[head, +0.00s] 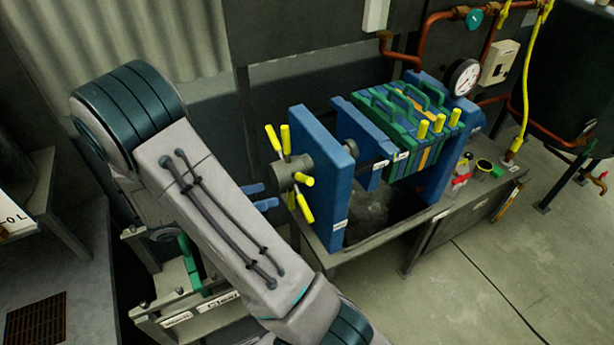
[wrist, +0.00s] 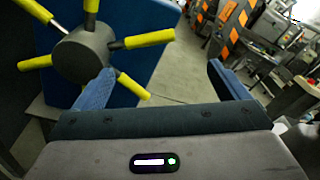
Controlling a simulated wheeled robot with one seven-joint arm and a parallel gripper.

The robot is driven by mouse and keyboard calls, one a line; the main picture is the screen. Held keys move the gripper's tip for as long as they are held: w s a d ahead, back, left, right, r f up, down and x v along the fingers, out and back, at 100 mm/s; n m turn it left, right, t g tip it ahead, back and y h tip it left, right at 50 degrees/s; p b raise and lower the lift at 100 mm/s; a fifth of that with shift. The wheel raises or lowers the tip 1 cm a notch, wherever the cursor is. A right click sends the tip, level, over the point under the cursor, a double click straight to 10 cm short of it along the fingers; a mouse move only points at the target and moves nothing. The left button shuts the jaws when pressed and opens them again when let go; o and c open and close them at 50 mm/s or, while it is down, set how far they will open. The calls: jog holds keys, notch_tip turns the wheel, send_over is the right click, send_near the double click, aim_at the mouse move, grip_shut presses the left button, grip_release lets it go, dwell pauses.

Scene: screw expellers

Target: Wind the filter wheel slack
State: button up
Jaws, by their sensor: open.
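The filter wheel (head: 291,172) is a grey hub with several yellow-gripped spokes on the left face of a blue end plate (head: 323,178). In the wrist view the wheel's hub (wrist: 83,56) is at the upper left, in front of the blue plate (wrist: 158,50). My gripper (wrist: 160,78) is open, with its blue fingers wide apart and nothing between them. The left finger is close to the hub and a lower spoke in the picture; I cannot tell whether they touch. In the head view the blue fingers (head: 259,197) show just left of the wheel, partly hidden by my arm.
The filter press has green and blue plates (head: 408,125) and a dark tray (head: 375,220) beneath. A gauge (head: 463,78), copper pipes and a dark tank (head: 570,75) stand at the right. A bottle (head: 462,172) sits on the bench. Floor at lower right is clear.

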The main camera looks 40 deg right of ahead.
aim_at(300, 180)
jog(key=shift+n+t+h, duration=0.5)
jog(key=shift+n+h, duration=0.2)
jog(key=shift+n, duration=0.2)
jog(key=p+x, duration=0.1)
jog(key=x, duration=0.3)
jog(key=p+x, duration=0.1)
jog(key=x, duration=0.4)
jog(key=w+f+x, duration=0.1)
jog(key=x, duration=0.3)
jog(key=shift+d+p, duration=0.35)
jog(key=shift+p, duration=0.05)
jog(key=shift+c, duration=0.3)
